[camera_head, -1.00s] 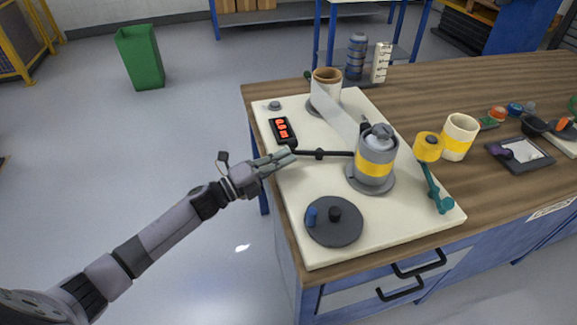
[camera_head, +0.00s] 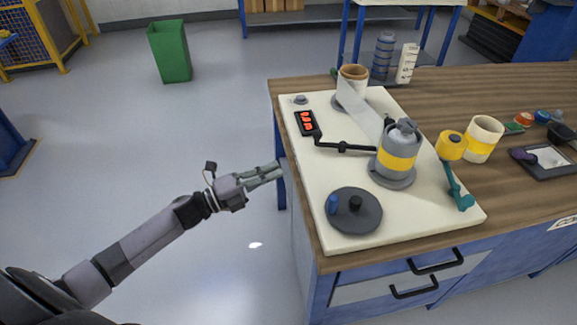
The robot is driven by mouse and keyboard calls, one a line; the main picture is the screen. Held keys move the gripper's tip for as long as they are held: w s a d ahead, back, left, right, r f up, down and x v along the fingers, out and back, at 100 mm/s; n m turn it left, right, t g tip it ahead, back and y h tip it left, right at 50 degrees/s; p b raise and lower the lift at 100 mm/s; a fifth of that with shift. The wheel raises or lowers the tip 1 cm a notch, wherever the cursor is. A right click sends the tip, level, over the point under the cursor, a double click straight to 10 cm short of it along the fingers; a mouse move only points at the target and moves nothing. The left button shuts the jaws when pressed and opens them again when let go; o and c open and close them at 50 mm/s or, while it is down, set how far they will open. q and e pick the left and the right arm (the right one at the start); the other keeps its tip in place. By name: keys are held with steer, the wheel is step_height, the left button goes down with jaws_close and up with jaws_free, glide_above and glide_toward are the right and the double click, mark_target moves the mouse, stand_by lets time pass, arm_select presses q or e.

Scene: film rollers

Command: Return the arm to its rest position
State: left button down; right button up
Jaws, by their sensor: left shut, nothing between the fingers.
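My left arm comes in from the lower left. My left gripper (camera_head: 266,174) is shut and empty, in the air just left of the workbench edge, apart from the bench and the film machine. The film machine's white base plate (camera_head: 322,190) lies on the wooden workbench (camera_head: 450,102). On it stand a grey roller with a yellow band (camera_head: 399,158), a film roll (camera_head: 352,84) at the back with a pale film strip running toward the roller, and a dark round disc (camera_head: 368,216) with a blue knob. My right gripper is not in view.
A black box with red display (camera_head: 306,122) sits on the plate's left side. A teal lever (camera_head: 455,188), a yellow roll (camera_head: 451,145) and a cream roll (camera_head: 482,139) are at right. A green bin (camera_head: 170,52) stands on the floor. The floor left of the bench is clear.

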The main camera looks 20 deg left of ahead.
arm_select(q)
steer(key=s+a+f+n+g+y+p, duration=0.1)
steer(key=s+a+f+n+y, duration=0.3)
steer(key=f, duration=0.6)
steer(key=s+a+f+n+g+y+p, duration=0.1)
steer(key=s+a+f+n+y, duration=0.15)
steer(key=f+n, duration=0.6)
steer(key=s+a+f+n+y+p, duration=0.1)
steer(key=s+a+f+n+y, duration=0.25)
steer(key=f, duration=0.85)
steer(key=s+d+f+n+g+y, duration=0.2)
steer(key=s+f+g, duration=0.1)
steer(key=s+f, duration=0.35)
steer(key=s+d+f+n+g+y, duration=0.1)
steer(key=s+d+f+n+g, duration=0.15)
steer(key=s+f, duration=0.4)
steer(key=s+d+f+n+g, duration=0.2)
steer(key=s+d+f+g, duration=0.1)
steer(key=s, duration=0.8)
steer(key=s+d+f+n+g+p, duration=0.1)
steer(key=s+d+f+n+g, duration=0.2)
steer(key=s, duration=0.9)
steer(key=shift+d+f, duration=0.6)
steer(key=shift+d, duration=0.2)
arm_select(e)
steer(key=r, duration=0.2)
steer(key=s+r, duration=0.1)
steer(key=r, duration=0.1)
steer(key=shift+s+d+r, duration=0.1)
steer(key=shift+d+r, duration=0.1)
